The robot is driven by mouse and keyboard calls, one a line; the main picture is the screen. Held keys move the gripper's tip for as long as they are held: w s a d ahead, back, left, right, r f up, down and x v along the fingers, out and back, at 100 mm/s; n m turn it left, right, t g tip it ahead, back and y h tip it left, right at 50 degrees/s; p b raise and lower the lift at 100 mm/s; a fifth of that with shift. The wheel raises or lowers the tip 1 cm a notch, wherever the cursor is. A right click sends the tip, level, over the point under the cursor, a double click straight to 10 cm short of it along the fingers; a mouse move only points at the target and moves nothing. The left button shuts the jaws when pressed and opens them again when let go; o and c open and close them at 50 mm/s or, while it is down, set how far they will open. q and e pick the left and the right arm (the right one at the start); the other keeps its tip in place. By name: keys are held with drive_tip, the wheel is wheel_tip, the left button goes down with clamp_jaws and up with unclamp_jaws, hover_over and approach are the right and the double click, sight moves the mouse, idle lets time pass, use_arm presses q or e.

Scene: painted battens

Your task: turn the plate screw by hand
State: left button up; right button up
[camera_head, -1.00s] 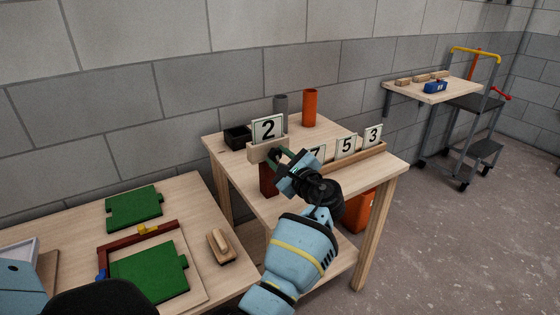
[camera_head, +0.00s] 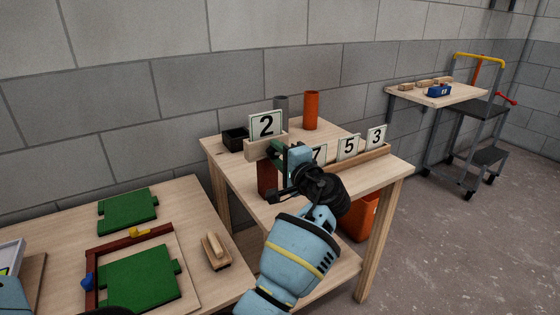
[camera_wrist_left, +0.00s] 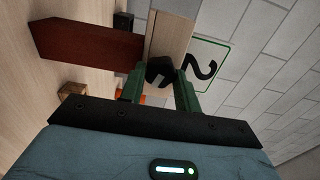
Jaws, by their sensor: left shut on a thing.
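The number plate "2" (camera_head: 266,124) stands on a pale wooden block (camera_head: 252,149) on top of a dark red post (camera_head: 267,180). The plate also shows in the left wrist view (camera_wrist_left: 207,66). A small black screw knob (camera_wrist_left: 159,70) sits on the pale block's face. My left gripper (camera_head: 279,151) is at the block, its two green fingers shut around the knob in the left wrist view (camera_wrist_left: 160,84). In the head view the gripper hides the knob. My right gripper is not in view.
Plates "5" (camera_head: 348,147) and "3" (camera_head: 376,136) stand in a wooden rack (camera_head: 362,160) close to my left wrist. An orange cylinder (camera_head: 311,110) and a black box (camera_head: 236,139) stand behind. Green boards (camera_head: 138,277) and a brush (camera_head: 216,251) lie on the left table.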

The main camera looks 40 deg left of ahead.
use_arm(q)
drive_tip(key=n+b, duration=0.1)
drive_tip(key=n, duration=0.1)
drive_tip(key=shift+f+n+b, duration=0.15)
drive_tip(key=shift+n+b, duration=0.2)
drive_tip(key=shift+n, duration=0.05)
drive_tip(key=n+b, duration=0.2)
drive_tip(key=shift+n, duration=0.3)
drive_tip(key=n+b, duration=0.1)
drive_tip(key=n, duration=0.1)
drive_tip(key=shift+n+b, duration=0.4)
drive_tip(key=shift+s+n+b, duration=0.1)
drive_tip(key=shift+n+b, duration=0.75)
drive_tip(key=shift+n, duration=0.35)
drive_tip(key=shift+n+b, duration=0.6)
drive_tip(key=shift+n, duration=0.3)
drive_tip(key=shift+r+n+b, duration=0.2)
drive_tip(key=shift+n+b, duration=0.1)
drive_tip(key=shift+n, duration=0.2)
drive_tip(key=o, duration=1)
drive_tip(key=shift+r, duration=0.1)
drive_tip(key=shift+c, duration=0.2)
